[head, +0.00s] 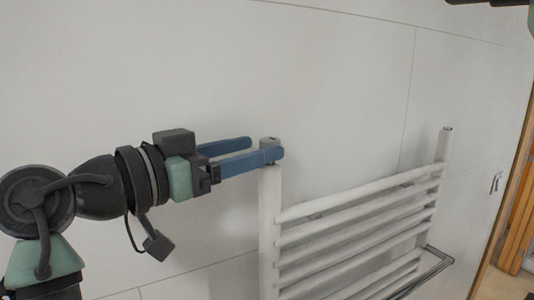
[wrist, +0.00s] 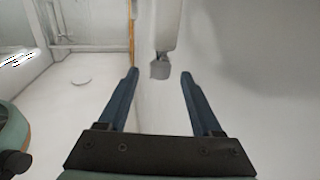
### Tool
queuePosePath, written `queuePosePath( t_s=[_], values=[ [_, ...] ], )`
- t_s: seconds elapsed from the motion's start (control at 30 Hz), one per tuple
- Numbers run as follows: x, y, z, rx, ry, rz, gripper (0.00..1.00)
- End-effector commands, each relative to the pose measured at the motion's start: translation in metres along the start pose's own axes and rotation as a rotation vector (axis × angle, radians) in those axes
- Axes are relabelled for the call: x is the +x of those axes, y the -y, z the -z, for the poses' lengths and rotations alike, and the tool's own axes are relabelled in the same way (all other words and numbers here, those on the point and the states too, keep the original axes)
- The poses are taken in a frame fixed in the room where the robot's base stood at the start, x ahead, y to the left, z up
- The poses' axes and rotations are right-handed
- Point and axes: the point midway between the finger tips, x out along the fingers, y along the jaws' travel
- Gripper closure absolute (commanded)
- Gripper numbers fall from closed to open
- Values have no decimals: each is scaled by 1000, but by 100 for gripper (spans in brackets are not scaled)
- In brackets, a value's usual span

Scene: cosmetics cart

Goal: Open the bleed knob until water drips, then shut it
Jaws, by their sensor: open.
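A white towel radiator (head: 270,210) hangs on the wall. A small grey knob (head: 268,140) sits on top of its left post, partly hidden behind my near finger. In the wrist view the grey knob (wrist: 160,70) is at the end of the white post (wrist: 166,25). My gripper (head: 263,149) has two blue fingers, spread apart and reaching from the left to the post top. In the wrist view my gripper (wrist: 160,75) is open, with the knob between the fingertips and a visible gap on each side. No water can be seen at the knob.
The radiator's right post has a small cap (head: 447,128). A dark metal rail (head: 437,257) stands out at its lower right. A wooden door frame (head: 519,200) is at the far right. The tiled wall (head: 330,80) above the radiator is bare.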

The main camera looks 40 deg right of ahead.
Motion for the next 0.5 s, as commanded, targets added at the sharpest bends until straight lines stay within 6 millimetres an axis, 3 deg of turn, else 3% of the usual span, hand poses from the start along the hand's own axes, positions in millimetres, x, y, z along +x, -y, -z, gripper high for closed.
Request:
queuePosePath(
  t_s=[0.2, 0.5],
  values=[
    [-51, 0, -3, 3, -1, 4, 34],
    [-88, 0, -1, 1, 1, 1, 34]
  ],
)
